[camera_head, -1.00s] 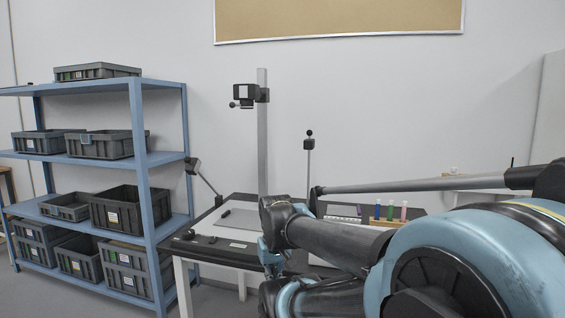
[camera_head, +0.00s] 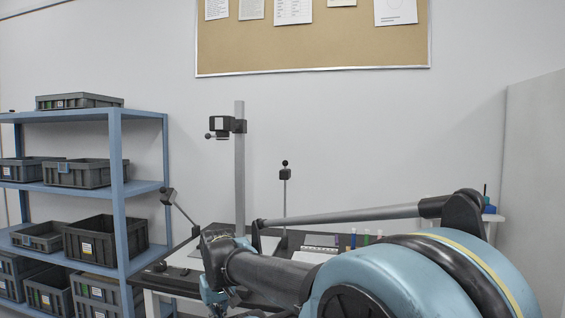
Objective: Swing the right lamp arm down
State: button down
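The right lamp arm (camera_head: 285,205) stands upright behind my arm, with a dark block-shaped head (camera_head: 285,174) and a ball knob on top. Its foot is partly hidden by my arm. The left lamp arm (camera_head: 184,213) leans outward to the left with its lamp head (camera_head: 167,196) at the upper end. Between them stands a grey column (camera_head: 239,170) carrying a black camera (camera_head: 220,126). My gripper (camera_head: 214,296) is low at the bottom of the picture, left of the right lamp arm and apart from it. Its fingers are mostly hidden or cut off.
A blue shelf (camera_head: 117,190) with several grey bins stands at the left. Several small coloured tubes (camera_head: 366,236) stand on the dark table to the right, partly behind my arm. A cork board (camera_head: 315,45) hangs above. My arm fills the lower right.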

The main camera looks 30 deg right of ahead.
aim_at(285, 174)
jog(key=k, duration=0.75)
jog(key=z, duration=0.75)
jog(key=i, duration=0.5)
